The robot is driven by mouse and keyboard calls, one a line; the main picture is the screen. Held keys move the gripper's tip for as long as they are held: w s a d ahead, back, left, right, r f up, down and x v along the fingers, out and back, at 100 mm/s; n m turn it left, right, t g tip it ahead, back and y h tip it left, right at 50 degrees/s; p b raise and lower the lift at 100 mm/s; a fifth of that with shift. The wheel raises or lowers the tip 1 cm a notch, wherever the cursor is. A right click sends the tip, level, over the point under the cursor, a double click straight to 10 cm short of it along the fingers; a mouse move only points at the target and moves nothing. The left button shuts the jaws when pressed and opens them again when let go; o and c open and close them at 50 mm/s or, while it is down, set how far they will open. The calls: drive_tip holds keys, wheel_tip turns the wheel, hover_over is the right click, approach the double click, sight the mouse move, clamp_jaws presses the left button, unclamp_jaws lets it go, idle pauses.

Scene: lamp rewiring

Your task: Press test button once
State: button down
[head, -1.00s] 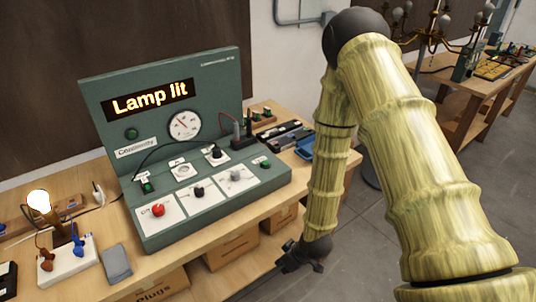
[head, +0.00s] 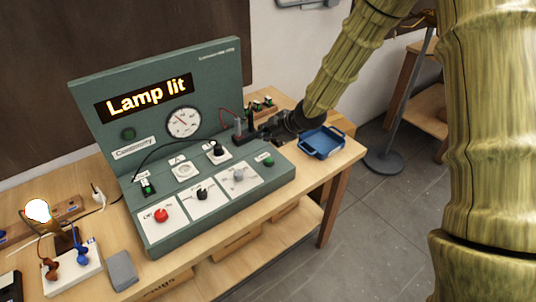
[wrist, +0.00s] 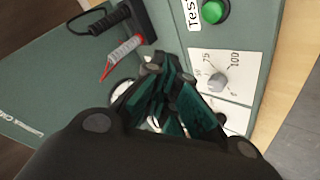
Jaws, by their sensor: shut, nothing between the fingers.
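The green test button (head: 267,160) is on the right end of the sloping face of the green test panel (head: 206,64). In the wrist view the green button (wrist: 214,11) is at the top edge, beside a partly cut-off label starting "Tes". My gripper (head: 264,132) is above the panel's right part, behind and apart from the button in the head view. In the wrist view my gripper (wrist: 168,118) has its fingers shut and empty, well below the button in the picture. The display (head: 149,98) reads "Lamp lit".
A probe with a red lead (wrist: 122,51) lies near the fingers. Knobs, including a grey one (head: 238,174), and a red button (head: 161,215) sit on the panel. The bulb (head: 37,210) glows at left.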

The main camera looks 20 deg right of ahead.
sight(267, 161)
drive_tip(key=shift+w+d+r, duration=0.2)
drive_tip(key=shift+w+r, duration=0.1)
drive_tip(key=shift+r, duration=0.15)
drive_tip(key=shift+d, duration=0.15)
drive_tip(key=shift+f, duration=0.2)
drive_tip(key=shift+f+b, duration=3.2)
drive_tip(key=shift+f, duration=1.05)
drive_tip(key=shift+f, duration=0.15)
drive_tip(key=shift+f, duration=0.25)
